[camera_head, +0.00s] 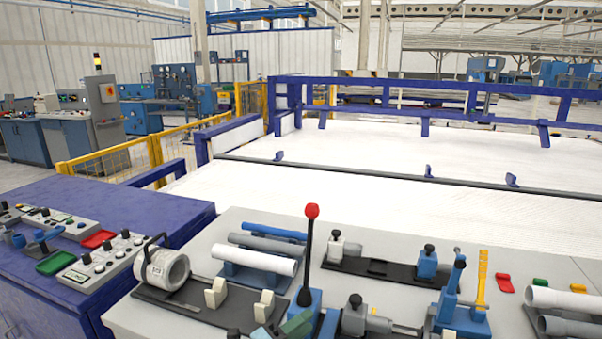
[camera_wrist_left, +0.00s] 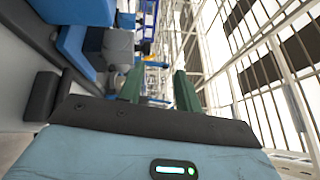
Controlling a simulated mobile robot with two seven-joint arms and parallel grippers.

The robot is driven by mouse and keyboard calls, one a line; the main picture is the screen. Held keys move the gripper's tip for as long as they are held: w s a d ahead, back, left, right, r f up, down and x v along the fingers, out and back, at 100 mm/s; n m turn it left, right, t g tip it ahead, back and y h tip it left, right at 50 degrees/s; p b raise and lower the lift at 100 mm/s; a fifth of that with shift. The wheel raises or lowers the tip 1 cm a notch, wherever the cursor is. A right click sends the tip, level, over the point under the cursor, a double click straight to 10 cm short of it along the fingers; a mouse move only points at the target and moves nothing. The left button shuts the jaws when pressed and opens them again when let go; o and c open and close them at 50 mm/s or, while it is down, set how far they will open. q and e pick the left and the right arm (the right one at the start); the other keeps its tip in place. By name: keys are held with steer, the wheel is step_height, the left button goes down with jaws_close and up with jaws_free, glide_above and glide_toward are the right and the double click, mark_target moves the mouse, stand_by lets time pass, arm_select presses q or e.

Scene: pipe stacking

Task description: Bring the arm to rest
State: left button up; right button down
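My right gripper is in neither view. A white pipe (camera_head: 255,261), a grey pipe (camera_head: 262,244) and a blue pipe (camera_head: 274,230) lie side by side on a holder on the grey worktop.
A lever with a red knob (camera_head: 312,212) stands upright near the gripper. Clamp fixtures (camera_head: 378,266) and a blue tool stand (camera_head: 460,315) occupy the worktop (camera_head: 215,232). A purple bench (camera_head: 150,205) with control boxes is at left. A broad white bed (camera_head: 400,190) lies behind.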

arm_select(q)
steer(key=s+a+f+n+t+y, duration=0.1)
steer(key=s+a+f+n+y, duration=0.45)
steer(key=s+f+n, duration=0.35)
steer(key=s+a+f+n+t+y, duration=0.1)
steer(key=s+a+f+n+y, duration=0.3)
steer(key=s+a+f+n, duration=0.5)
steer(key=s+a+f+n+g+y, duration=0.1)
steer(key=s+a+f+n+g, duration=0.1)
steer(key=s, duration=0.4)
steer(key=s+a+f+n+g+y, duration=0.1)
steer(key=s+f+n, duration=0.1)
steer(key=s+n, duration=0.2)
steer(key=s+a+f+n+g+y+p, duration=0.1)
steer(key=s+a+f+n+g, duration=0.1)
steer(key=s, duration=0.8)
steer(key=shift+a+f+n+g, duration=0.3)
steer(key=shift+a+f+n, duration=0.1)
steer(key=shift+n, duration=0.3)
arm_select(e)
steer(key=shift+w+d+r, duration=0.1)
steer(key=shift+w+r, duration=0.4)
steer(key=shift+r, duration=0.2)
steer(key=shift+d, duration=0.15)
